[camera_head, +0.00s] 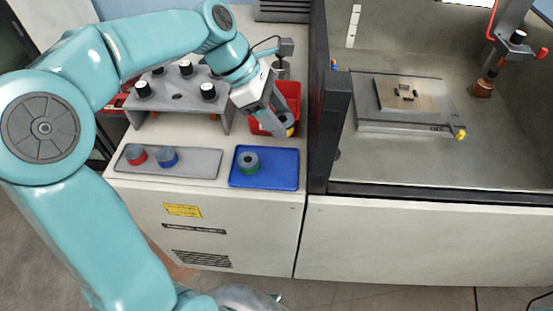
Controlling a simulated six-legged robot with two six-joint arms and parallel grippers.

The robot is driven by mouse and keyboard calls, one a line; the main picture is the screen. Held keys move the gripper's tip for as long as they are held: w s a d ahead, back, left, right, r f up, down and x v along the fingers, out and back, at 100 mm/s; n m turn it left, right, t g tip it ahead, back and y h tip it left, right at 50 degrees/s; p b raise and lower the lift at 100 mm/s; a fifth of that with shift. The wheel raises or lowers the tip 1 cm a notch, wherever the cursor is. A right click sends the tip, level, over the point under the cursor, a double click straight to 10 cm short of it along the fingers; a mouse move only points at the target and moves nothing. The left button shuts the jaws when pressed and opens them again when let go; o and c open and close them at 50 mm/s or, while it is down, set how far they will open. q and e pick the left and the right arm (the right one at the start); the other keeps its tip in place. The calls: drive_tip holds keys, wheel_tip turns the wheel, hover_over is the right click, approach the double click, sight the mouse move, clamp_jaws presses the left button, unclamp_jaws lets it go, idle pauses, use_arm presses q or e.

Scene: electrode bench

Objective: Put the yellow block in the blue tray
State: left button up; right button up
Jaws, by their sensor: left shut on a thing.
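The blue tray (282,169) lies flat on the white bench top near the front edge. A grey, round block with a green band (249,163) stands in its left half. My left gripper (282,129) is shut on the yellow block (291,131), behind the blue tray and in front of the red bin. The jaws hide most of the block, and only a little yellow shows. I cannot tell how high it is held. My right gripper is not in view.
The red bin (291,92) stands behind my left gripper. A grey tray (204,164) left of the blue tray holds red-banded (136,155) and blue-banded (168,157) blocks. A dark enclosure post (322,130) rises to the right.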

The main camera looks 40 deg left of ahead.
use_arm(q)
wheel_tip(320, 180, down, 9)
drive_tip(key=shift+r+b, duration=0.15)
drive_tip(key=shift+b, duration=0.25)
drive_tip(key=shift+w+f, duration=0.1)
drive_tip(key=shift+f, duration=2.55)
drive_tip(key=shift+b, duration=0.3)
drive_tip(key=shift+f, duration=0.15)
drive_tip(key=o, duration=1.4)
